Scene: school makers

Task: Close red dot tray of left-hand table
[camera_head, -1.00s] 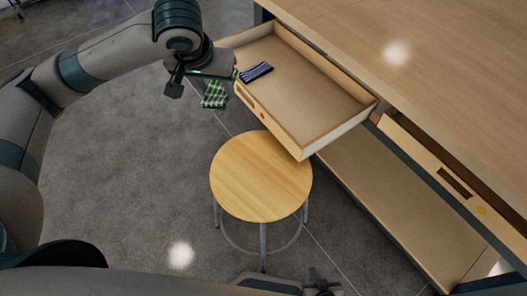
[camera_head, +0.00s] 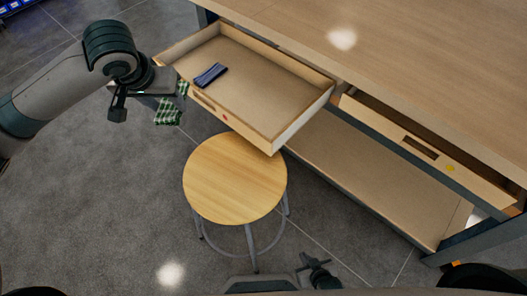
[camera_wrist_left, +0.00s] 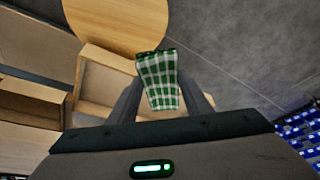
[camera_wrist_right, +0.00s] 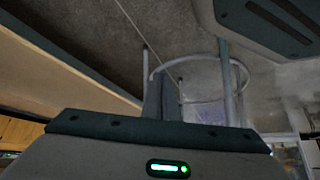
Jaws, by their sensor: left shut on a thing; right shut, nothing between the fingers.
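The red dot tray (camera_head: 283,127) is a wooden drawer pulled out from the table (camera_head: 420,60). A red dot (camera_head: 225,118) shows on its front beside a dark handle slot. A dark blue striped item (camera_head: 211,75) lies inside it. My left gripper (camera_head: 174,92) is off the tray's left front corner, shut on a green checked cloth (camera_head: 168,112). The cloth hangs between the fingers in the left wrist view (camera_wrist_left: 158,82). My right gripper (camera_head: 318,270) is low at the bottom of the head view, shut and empty; its fingers (camera_wrist_right: 163,100) show in the right wrist view.
A round wooden stool (camera_head: 235,178) stands close in front of the tray. A yellow dot tray (camera_head: 440,160) to the right is slightly open. A lower shelf (camera_head: 370,180) runs under the table. Grey floor is clear at left.

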